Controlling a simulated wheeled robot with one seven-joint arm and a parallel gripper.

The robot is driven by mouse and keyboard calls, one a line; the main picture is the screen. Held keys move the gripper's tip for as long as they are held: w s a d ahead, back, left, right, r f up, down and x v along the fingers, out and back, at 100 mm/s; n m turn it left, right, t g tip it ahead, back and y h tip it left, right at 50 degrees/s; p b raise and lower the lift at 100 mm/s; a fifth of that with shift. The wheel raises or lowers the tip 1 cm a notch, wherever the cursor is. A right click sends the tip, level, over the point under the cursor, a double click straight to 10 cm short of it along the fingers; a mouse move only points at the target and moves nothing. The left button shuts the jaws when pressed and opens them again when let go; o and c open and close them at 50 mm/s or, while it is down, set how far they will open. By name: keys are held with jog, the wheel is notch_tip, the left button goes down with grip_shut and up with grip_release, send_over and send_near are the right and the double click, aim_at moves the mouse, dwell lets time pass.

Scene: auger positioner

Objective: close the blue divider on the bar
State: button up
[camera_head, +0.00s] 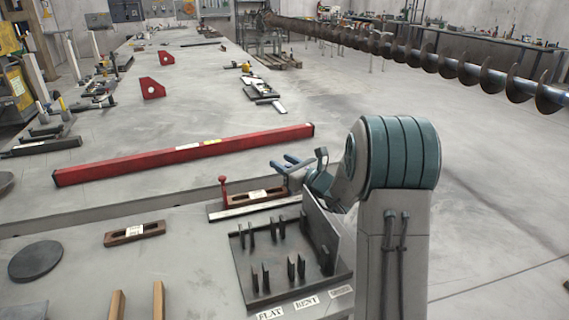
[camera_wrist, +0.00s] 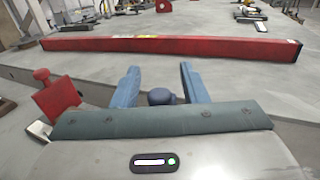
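My gripper (camera_head: 280,162) is over the front edge of the bench, its two blue fingers spread. In the wrist view the fingers (camera_wrist: 160,74) are apart, with a dark blue rounded knob (camera_wrist: 161,97) between them, seemingly the top of the blue divider. I cannot tell whether either finger touches it. In the head view I cannot make the blue divider out clearly. A red upright divider with a knob (camera_head: 223,187) stands at the left end of a low brown bar with a pale edge (camera_head: 240,210); it also shows in the wrist view (camera_wrist: 55,95). My gripper hides the bar's right part.
A long red beam (camera_head: 190,153) lies behind. A dark plate with several upright pegs (camera_head: 262,296) is in front, near labels FLAT and BENT. A brown block (camera_head: 120,239) and a dark disc (camera_head: 35,261) lie left. The bench between them is clear.

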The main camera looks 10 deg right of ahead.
jog(key=v, duration=1.3)
jog(key=shift+s+d, duration=0.25)
jog(key=shift+s, duration=0.05)
jog(key=shift+r, duration=0.15)
